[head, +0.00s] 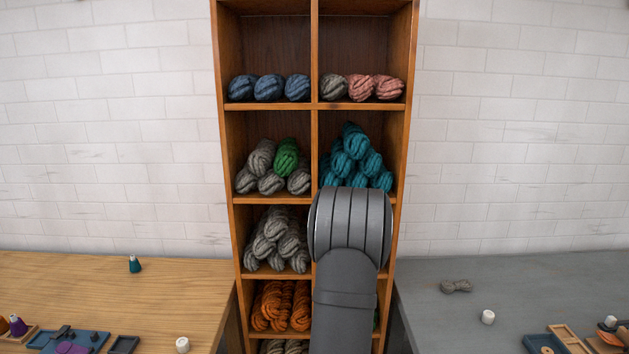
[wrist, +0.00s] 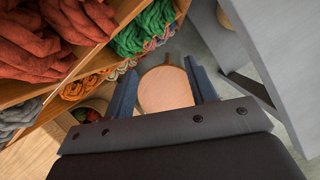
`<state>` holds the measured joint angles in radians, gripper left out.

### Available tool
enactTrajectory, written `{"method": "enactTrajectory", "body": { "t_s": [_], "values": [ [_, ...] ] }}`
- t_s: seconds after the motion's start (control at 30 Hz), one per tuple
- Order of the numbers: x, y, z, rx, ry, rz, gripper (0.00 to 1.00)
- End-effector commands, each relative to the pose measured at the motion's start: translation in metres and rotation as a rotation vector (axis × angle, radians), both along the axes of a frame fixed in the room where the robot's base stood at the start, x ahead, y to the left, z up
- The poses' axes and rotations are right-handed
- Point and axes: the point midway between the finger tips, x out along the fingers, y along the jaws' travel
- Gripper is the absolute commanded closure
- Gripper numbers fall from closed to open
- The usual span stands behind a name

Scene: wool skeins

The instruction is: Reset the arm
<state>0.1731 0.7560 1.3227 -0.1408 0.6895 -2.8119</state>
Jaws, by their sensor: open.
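My gripper (wrist: 162,82) shows in the wrist view with its two dark fingers apart and nothing held between them. A round, light wooden top (wrist: 165,90) is seen through the gap, apparently lower down. In the head view my grey arm stands before the lower right of the wooden shelf (head: 314,150), and my gripper is hidden there. In the wrist view the shelf runs along the left, with red skeins (wrist: 50,45) and green skeins (wrist: 146,27) close to my gripper.
Teal skeins (head: 352,160), grey skeins (head: 276,240) and orange skeins (head: 281,306) fill other compartments. A wooden table (head: 110,290) stands left and a grey table (head: 450,320) right; the latter holds a loose grey skein (head: 457,286). A grey panel (wrist: 275,50) borders the wrist view's right.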

Motion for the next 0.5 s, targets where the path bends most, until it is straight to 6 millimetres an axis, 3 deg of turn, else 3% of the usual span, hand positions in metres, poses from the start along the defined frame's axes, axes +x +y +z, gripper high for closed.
{"method": "enactTrajectory", "body": {
  "t_s": [0.5],
  "values": [
    [-0.012,-0.103,-0.001,-0.001,-0.001,-0.183,0.48]
  ]
}}
